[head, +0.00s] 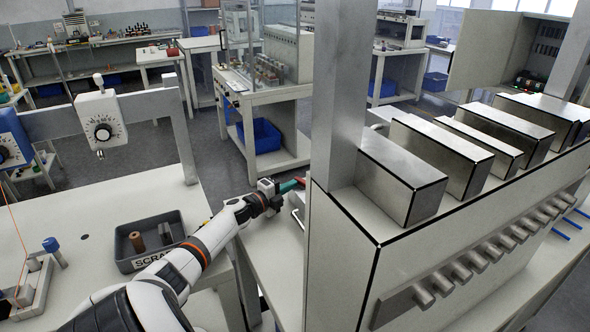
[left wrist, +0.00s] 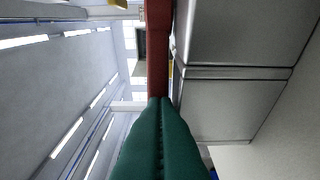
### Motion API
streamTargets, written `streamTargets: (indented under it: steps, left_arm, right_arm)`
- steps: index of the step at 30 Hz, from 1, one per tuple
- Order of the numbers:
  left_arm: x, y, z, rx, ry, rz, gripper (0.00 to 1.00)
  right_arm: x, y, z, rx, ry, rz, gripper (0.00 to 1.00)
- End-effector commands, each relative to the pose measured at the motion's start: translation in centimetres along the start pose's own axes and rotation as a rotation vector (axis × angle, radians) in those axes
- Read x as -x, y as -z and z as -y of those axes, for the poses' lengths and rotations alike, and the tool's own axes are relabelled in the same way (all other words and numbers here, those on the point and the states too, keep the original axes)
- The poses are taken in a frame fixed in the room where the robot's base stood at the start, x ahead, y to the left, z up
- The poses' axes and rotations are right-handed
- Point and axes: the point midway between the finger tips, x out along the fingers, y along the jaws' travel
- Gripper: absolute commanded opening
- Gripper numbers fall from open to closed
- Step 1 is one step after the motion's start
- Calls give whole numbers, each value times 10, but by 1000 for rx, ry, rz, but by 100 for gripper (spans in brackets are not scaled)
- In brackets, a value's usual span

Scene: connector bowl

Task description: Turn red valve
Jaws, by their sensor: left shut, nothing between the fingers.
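The red valve shows as a small red part (head: 300,180) beside the grey post in the head view, mostly hidden behind the machine's near corner. In the left wrist view a long red bar (left wrist: 158,45) runs from the top edge down to my fingertips. My left gripper (head: 289,186) has green fingers; they are pressed together with nothing between them. In the left wrist view the fingertips (left wrist: 161,100) sit at the lower end of the red bar; I cannot tell whether they touch it. My right gripper is in neither view.
A large grey machine (head: 345,250) with metal blocks on top fills the right side. The grey post (head: 340,100) rises next to my left gripper. A dark scrap tray (head: 125,262) stands on the left table. A glass-sided bench (head: 262,100) with a blue bin stands behind.

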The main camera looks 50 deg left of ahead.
Motion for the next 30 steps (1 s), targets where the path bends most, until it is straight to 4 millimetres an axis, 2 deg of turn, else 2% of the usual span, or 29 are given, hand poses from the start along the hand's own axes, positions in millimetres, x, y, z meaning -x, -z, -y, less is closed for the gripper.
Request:
streamTargets:
  steps: [14, 17, 24, 30]
  left_arm:
    - [0, 0, -3, -2, 0, 0, 0]
    - [0, 1, -14, -4, -1, 2, 0]
    - [0, 0, -60, -8, 0, 3, 0]
    - [0, 0, -89, -5, 1, 1, 0]
  right_arm:
    - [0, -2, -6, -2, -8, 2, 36]
    - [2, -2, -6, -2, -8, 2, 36]
    - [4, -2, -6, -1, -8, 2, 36]
    - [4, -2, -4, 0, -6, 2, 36]
